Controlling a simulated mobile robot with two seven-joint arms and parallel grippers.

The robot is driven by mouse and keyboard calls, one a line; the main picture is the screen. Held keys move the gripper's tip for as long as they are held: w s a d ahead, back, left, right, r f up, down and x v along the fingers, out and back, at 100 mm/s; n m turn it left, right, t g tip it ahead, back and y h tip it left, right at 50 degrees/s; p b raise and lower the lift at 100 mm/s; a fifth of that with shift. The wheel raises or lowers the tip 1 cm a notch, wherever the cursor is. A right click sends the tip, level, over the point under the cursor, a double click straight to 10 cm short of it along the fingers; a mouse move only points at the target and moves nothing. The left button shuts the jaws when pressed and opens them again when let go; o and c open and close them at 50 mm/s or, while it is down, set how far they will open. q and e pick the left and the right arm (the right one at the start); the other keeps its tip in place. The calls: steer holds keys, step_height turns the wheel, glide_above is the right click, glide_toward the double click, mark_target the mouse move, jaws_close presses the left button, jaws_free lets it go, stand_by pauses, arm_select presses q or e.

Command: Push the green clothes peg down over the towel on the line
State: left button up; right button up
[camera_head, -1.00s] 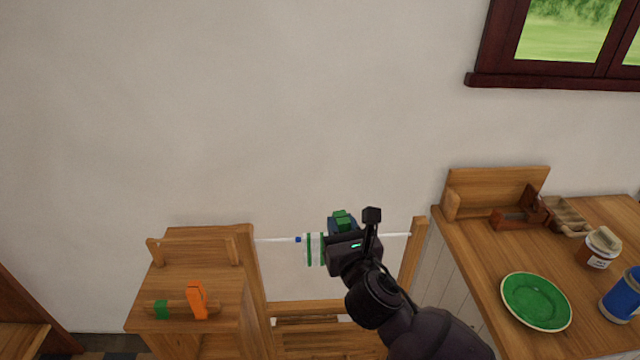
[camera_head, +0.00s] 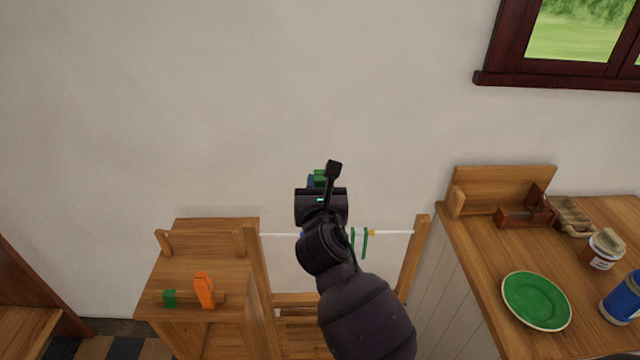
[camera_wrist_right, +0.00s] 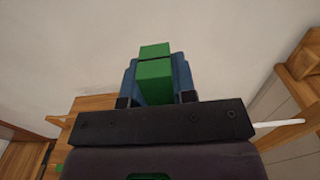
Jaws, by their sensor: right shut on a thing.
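My right gripper (camera_head: 318,188) is shut on a green clothes peg (camera_head: 320,174), which is mostly hidden behind it in the head view. In the right wrist view the green peg (camera_wrist_right: 155,80) stands between the two blue-grey fingers. The line (camera_head: 392,233) is a thin white rod between wooden posts. The towel (camera_head: 359,243), white with green stripes, hangs on it and shows just right of my right wrist; the rest is hidden by the arm. The gripper appears above the line in the picture; its depth relative to the line is unclear. My left gripper is out of view.
An orange peg (camera_head: 204,290) and another green piece (camera_head: 169,298) sit on the wooden cabinet at left. The counter at right holds a green plate (camera_head: 536,300), a jar (camera_head: 604,250) and a blue can (camera_head: 624,296).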

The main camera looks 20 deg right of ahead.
steer(key=shift+f+b, duration=0.7)
steer(key=shift+f, duration=0.6)
steer(key=shift+f+b, duration=0.45)
steer(key=shift+f, duration=0.4)
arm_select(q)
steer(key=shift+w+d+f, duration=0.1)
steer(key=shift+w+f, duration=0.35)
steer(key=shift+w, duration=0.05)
arm_select(e)
steer(key=shift+f, duration=0.25)
arm_select(q)
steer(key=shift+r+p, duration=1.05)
steer(key=shift+p, duration=0.1)
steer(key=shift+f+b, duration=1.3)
steer(key=shift+b, duration=0.1)
arm_select(e)
steer(key=shift+f, duration=2.15)
steer(key=o, duration=1)
steer(key=shift+o, duration=0.3)
